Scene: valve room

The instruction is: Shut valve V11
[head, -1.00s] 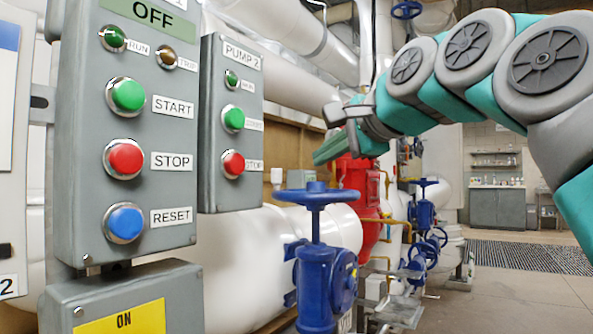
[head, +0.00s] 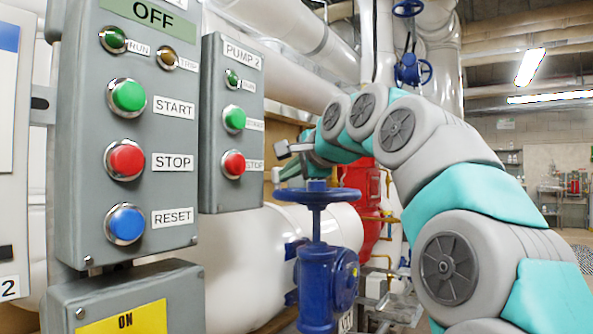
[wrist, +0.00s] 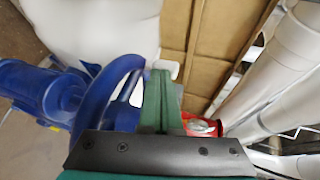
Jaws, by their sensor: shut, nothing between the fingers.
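A blue valve with a round blue handwheel (head: 318,192) on an upright stem stands low in the middle of the head view. Its white tag (head: 346,321) is cut off and tilted, so I cannot read the number as V11. My gripper (head: 288,172) is shut and empty, just above and behind the left part of the handwheel in the head view. In the wrist view the green fingers (wrist: 157,98) are together, and the handwheel rim (wrist: 101,88) curves close on their left. I cannot tell whether they touch it.
A grey control box (head: 125,140) with START, STOP and RESET buttons stands at left, and the PUMP 2 box (head: 232,125) beside it. White pipes (head: 245,255) run behind the valve. A red fitting (head: 362,190) and another blue valve (head: 410,70) lie beyond.

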